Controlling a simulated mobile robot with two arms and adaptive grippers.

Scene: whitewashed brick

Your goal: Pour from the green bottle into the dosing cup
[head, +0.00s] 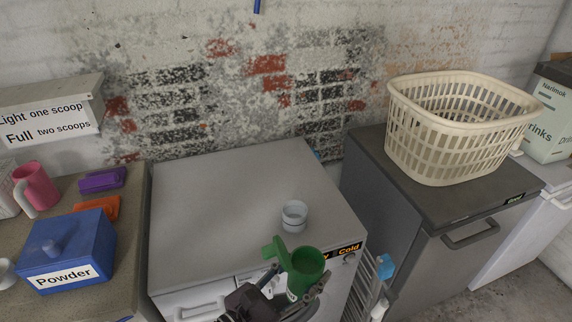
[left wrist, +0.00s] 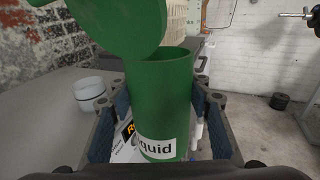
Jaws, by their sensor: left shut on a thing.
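The green bottle (head: 308,266) stands about upright at the front edge of the washer top, its lid swung open to the left. My left gripper (head: 297,286) is shut on it, one finger on each side. In the left wrist view the bottle (left wrist: 165,95) fills the middle between the fingers, with part of a label reading "quid". I cannot tell whether its base touches anything. The dosing cup (head: 294,214), small and pale, stands on the washer top just behind the bottle, apart from it. It also shows in the left wrist view (left wrist: 90,92), left of the bottle. My right gripper is not in view.
The pale washer top (head: 220,195) is otherwise clear. A cream laundry basket (head: 455,150) sits on the dark grey machine (head: 400,215) at right. A blue Powder box (head: 65,250), a pink mug (head: 37,185) and purple and orange items are on the left counter.

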